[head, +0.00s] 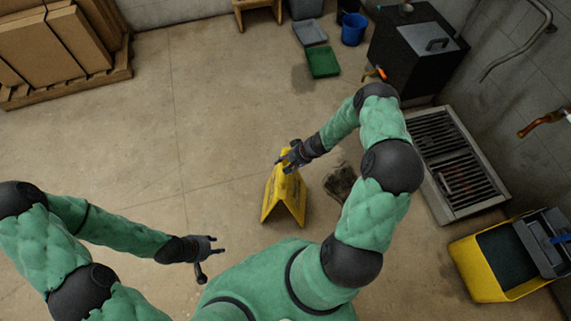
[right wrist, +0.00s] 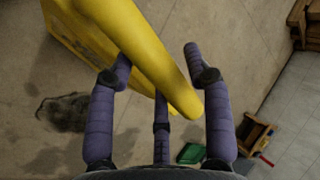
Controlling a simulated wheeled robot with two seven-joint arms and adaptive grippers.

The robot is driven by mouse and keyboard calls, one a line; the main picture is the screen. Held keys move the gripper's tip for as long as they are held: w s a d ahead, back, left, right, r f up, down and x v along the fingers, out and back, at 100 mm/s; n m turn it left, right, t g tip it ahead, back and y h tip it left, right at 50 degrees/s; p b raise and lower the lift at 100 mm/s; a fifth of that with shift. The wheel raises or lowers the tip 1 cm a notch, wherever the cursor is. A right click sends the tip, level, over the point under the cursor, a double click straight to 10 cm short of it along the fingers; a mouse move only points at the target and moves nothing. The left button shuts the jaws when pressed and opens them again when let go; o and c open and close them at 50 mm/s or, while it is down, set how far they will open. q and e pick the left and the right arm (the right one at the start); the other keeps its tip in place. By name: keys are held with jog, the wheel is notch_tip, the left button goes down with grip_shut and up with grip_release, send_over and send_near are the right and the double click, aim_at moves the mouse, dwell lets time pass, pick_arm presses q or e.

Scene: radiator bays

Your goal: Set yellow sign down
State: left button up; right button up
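The yellow sign (head: 284,194) is a folded A-frame with its legs spread, and it appears to stand upright on the floor. My right gripper (head: 290,158) is at its top edge. In the right wrist view the sign's rounded yellow top (right wrist: 150,65) runs between the spread fingers of my right gripper (right wrist: 158,65). The right-hand finger shows a gap from the sign; the left-hand finger's tip is partly behind or against it. My left gripper (head: 212,258) is open and empty, low on the left, away from the sign.
A dark wet patch (head: 340,183) lies right of the sign. A floor grate (head: 455,160) and a yellow mop bucket (head: 485,268) stand at the right. A green tray (head: 323,62) and a blue bucket (head: 354,29) are at the back. The floor left of the sign is clear.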

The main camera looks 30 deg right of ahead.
dwell(0.3)
jog(key=shift+r, duration=0.2)
jog(key=p+v, duration=0.5)
jog(key=v, duration=0.7)
jog(key=s+a+n+g, duration=0.1)
jog(key=s+a, duration=0.3)
jog(key=a, duration=0.4)
jog(key=s+a+n+g+h, duration=0.1)
jog(key=s+a+n, duration=0.1)
jog(key=s+a, duration=0.3)
jog(key=s+a+n+g, duration=0.1)
jog(key=s+a, duration=0.3)
jog(key=a, duration=0.7)
jog(key=shift+s+r+n+g+h, duration=0.25)
jog(key=shift+s+n+g+h, duration=0.05)
jog(key=shift+s+n, duration=0.1)
jog(key=shift+c, duration=0.3)
